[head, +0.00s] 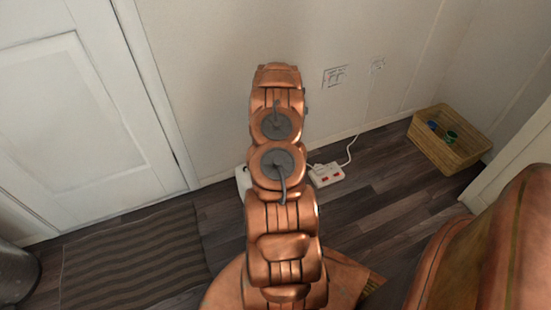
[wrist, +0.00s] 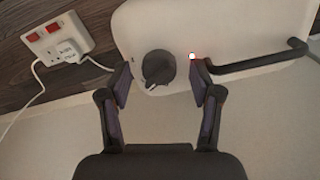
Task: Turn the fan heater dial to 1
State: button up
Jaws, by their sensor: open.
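The white fan heater (wrist: 225,30) fills the upper part of the wrist view. Its dark round dial (wrist: 158,67) faces me; I cannot read its setting or any numbers. A small light (wrist: 192,56) sits just right of the dial, and a black bar handle (wrist: 262,63) is further right. My gripper (wrist: 163,78) is open, with one finger on each side of the dial in the picture. Gaps show between fingers and dial, so it holds nothing. In the head view my arm hides nearly all of the heater; a white edge (head: 242,181) shows beside it.
A white power strip (head: 325,174) with red switches lies right of my arm; it also shows in the wrist view (wrist: 62,38) with a plug and cable. A wicker basket (head: 450,142) stands at the right, a striped mat (head: 132,262) at the left. Wall sockets (head: 335,76) are behind.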

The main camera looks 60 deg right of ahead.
jog(key=shift+r, duration=0.2)
notch_tip(320, 180, up, 12)
jog(key=shift+f, duration=0.2)
dwell(0.6)
dwell(0.4)
